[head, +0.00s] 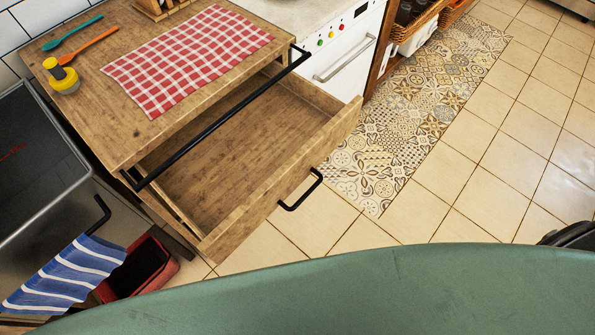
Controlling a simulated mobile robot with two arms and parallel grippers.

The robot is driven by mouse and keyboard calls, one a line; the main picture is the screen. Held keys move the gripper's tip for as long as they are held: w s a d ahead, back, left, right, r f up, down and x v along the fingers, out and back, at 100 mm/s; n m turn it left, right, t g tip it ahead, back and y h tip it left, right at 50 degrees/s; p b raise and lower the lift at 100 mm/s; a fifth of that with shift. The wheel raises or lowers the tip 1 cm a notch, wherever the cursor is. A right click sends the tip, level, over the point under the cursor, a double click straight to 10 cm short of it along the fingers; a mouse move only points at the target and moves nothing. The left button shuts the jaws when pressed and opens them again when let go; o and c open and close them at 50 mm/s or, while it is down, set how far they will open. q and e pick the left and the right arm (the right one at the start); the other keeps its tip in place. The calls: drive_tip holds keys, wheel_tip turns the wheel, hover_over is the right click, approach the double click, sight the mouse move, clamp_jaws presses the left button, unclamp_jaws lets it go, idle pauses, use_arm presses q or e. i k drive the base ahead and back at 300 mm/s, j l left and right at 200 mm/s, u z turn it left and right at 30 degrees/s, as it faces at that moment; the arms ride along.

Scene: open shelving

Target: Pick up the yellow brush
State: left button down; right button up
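The yellow brush (63,77) stands on the left part of the wooden counter top. It has a round yellow base, a dark band and a yellow knob on top. It is beside the orange spoon and left of the checkered cloth. Neither of my grippers is in the head view, so whether they are open or shut is not shown.
A wooden drawer (240,150) is pulled out below the counter, empty, with a black handle (302,190) jutting forward. A black rail (225,117) runs along the counter front. A red-white cloth (188,58), an orange spoon (88,46) and a teal spoon (72,33) lie on top. Tiled floor (480,150) is clear at right.

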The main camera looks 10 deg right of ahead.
sight(66, 81)
drive_tip(key=j+u, duration=0.3)
drive_tip(key=i+j+u, duration=0.15)
drive_tip(key=j+u, duration=0.2)
drive_tip(key=j, duration=0.15)
drive_tip(key=i+j+u, duration=0.15)
drive_tip(key=j+u, duration=0.15)
drive_tip(key=i+j+u, duration=0.2)
drive_tip(key=j+u, duration=0.15)
drive_tip(key=j, duration=0.1)
